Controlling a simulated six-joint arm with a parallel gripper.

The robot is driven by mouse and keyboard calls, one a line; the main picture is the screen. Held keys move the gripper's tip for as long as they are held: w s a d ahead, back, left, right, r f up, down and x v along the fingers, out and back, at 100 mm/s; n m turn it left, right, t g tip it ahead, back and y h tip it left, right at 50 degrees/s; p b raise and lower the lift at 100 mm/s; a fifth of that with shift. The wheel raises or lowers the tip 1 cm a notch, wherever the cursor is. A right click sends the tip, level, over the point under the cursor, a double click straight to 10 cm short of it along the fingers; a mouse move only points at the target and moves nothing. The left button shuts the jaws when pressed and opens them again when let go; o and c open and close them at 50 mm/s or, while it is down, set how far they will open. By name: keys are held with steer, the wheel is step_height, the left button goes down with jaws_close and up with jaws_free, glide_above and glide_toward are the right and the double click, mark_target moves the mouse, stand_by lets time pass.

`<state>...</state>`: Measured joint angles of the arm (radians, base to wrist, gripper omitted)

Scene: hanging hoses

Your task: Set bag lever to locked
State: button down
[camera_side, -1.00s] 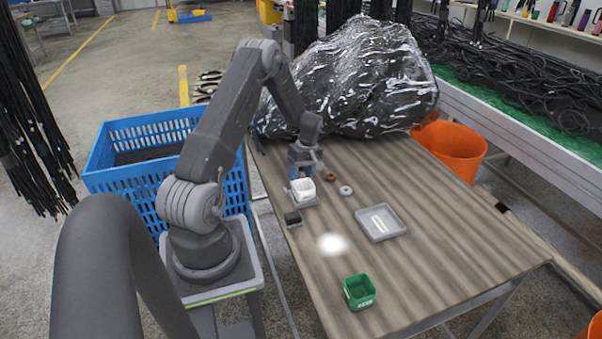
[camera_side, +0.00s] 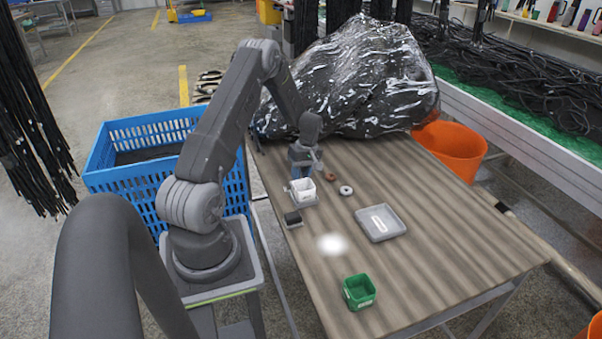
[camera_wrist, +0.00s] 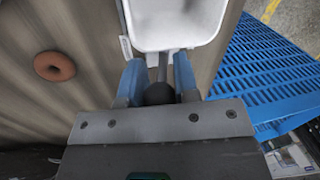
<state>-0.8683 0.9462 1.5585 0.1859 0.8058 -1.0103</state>
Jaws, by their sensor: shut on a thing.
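A white open-topped container (camera_side: 303,190) sits on a grey base near the table's left edge, and its rim also shows at the top of the wrist view (camera_wrist: 175,45). My gripper (camera_side: 303,168) is low, right behind this container. In the wrist view, my gripper's blue fingers (camera_wrist: 159,78) are closed around a dark round knob (camera_wrist: 158,94). A thin grey rod runs from the knob toward the container; I take this for the lever. Much of the rod is hidden, and any lock marking cannot be read.
A brown ring (camera_side: 330,175) and a white ring (camera_side: 346,190) lie close to the right. A grey tray (camera_side: 397,222), a small dark block (camera_side: 292,218) and a green bin (camera_side: 359,292) are nearer. A large plastic-wrapped bundle (camera_side: 360,80) stands behind; a blue crate (camera_side: 125,180) is left.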

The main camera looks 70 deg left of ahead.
steer(key=shift+w+f+g, duration=0.1)
steer(key=shift+w+g, duration=0.15)
steer(key=shift+g, duration=0.5)
steer(key=shift+w+f+g, duration=0.1)
steer(key=shift+w+g, duration=0.15)
steer(key=shift+g, duration=0.5)
steer(key=c, duration=0.9)
jaws_free()
steer(key=shift+o, duration=0.2)
steer(key=v, duration=1.3)
steer(key=shift+r, duration=0.35)
